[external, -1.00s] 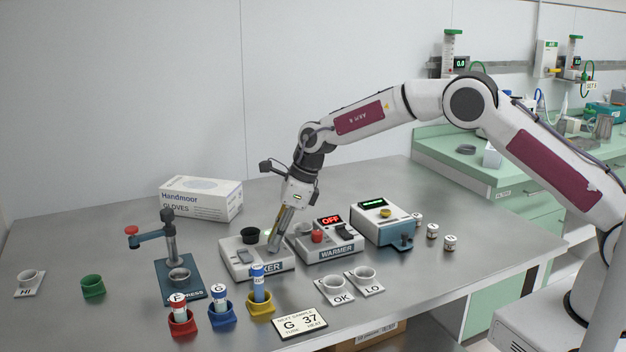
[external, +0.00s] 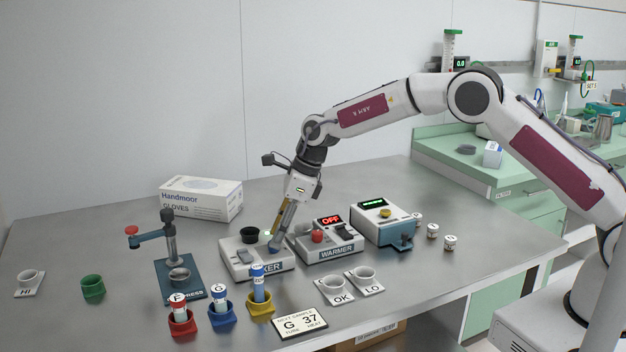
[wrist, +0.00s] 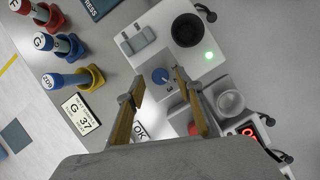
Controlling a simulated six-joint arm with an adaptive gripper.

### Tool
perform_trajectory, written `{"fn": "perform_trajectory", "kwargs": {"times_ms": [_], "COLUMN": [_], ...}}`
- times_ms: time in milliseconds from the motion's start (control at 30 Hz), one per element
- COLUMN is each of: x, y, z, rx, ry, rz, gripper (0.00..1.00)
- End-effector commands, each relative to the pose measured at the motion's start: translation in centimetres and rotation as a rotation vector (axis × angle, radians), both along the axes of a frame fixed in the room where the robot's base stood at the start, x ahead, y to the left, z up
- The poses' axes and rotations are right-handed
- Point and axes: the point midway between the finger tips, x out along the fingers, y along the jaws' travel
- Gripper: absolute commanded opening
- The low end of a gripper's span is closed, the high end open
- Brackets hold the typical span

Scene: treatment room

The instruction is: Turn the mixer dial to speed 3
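The mixer (external: 241,262) is a pale box on the steel table, its label partly covered by my gripper in the external view. The wrist view shows its top (wrist: 150,20), with a round blue dial (wrist: 160,76) and a "3" printed beside the dial. A green light (wrist: 208,56) is lit on the mixer. My gripper (wrist: 159,82) points down at the dial. Its two fingers are apart, with the dial showing between their tips. I cannot tell whether either fingertip touches it. The dial's pointer is too small to read.
A black cup (wrist: 187,30) sits on the mixer. The warmer (external: 340,250), showing "OFF", stands close on the right. Tubes in red, blue and yellow holders (external: 261,304) stand in front. A press (external: 180,284) is to the left, a glove box (external: 203,200) behind.

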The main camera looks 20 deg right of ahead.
Motion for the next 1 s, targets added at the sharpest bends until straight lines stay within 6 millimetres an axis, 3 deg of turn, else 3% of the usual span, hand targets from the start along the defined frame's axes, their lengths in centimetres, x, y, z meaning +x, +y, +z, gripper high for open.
{"fn": "perform_trajectory", "kwargs": {"times_ms": [600,1000], "x": [-1.2,-1.5], "y": [-2.9,-3.7], "z": [7.6,9.5], "rx": [0.008,0.01], "ry": [0.0,0.003], "rz": [0.001,0.003], "gripper": [0.36,0.36]}}
